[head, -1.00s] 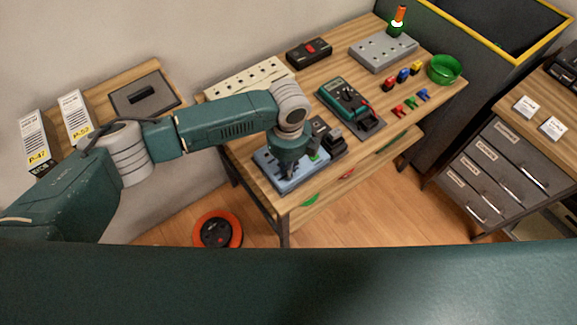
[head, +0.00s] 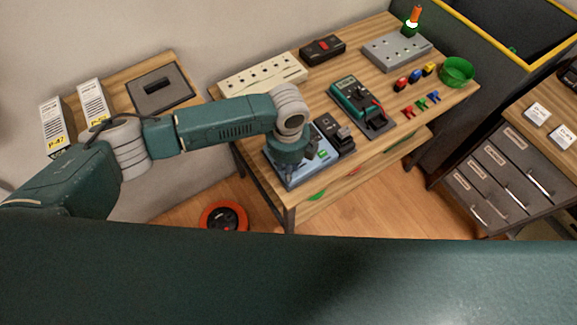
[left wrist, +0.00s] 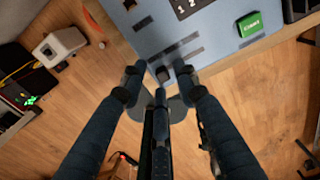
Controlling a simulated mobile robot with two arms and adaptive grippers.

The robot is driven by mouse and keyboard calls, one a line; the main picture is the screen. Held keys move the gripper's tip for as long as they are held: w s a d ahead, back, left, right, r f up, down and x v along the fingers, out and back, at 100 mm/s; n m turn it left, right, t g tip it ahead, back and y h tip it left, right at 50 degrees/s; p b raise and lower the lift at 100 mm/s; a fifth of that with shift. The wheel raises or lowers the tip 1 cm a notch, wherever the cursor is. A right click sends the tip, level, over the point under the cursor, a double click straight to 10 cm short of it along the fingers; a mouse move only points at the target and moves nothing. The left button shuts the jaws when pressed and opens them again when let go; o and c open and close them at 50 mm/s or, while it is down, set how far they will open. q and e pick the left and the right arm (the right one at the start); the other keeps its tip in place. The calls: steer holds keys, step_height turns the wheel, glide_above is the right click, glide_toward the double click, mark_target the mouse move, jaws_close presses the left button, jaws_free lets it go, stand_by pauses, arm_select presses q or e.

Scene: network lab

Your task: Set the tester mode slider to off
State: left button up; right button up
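The tester is a light-blue box at the front left corner of the workbench, partly hidden by my left arm in the head view (head: 312,172). In the left wrist view its blue panel (left wrist: 165,25) shows dark slots and a small dark square slider knob (left wrist: 163,74) near the panel's edge. Whether the fingertips touch the panel I cannot tell. In the head view my left wrist hides the fingers and the knob. My right gripper is in neither view.
A green block (left wrist: 250,23) sits on the panel. A black device (head: 334,137) stands close beside the tester, with a green multimeter (head: 352,103) beyond. Behind are a white socket strip (head: 262,77) and grey box (head: 397,50). An orange cable reel (head: 224,217) lies on the floor.

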arm_select(q)
steer(key=shift+d+r, duration=0.1)
steer(key=shift+r, duration=0.1)
step_height(320, 180, up, 12)
steer(key=shift+f, duration=0.2)
stand_by(0.6)
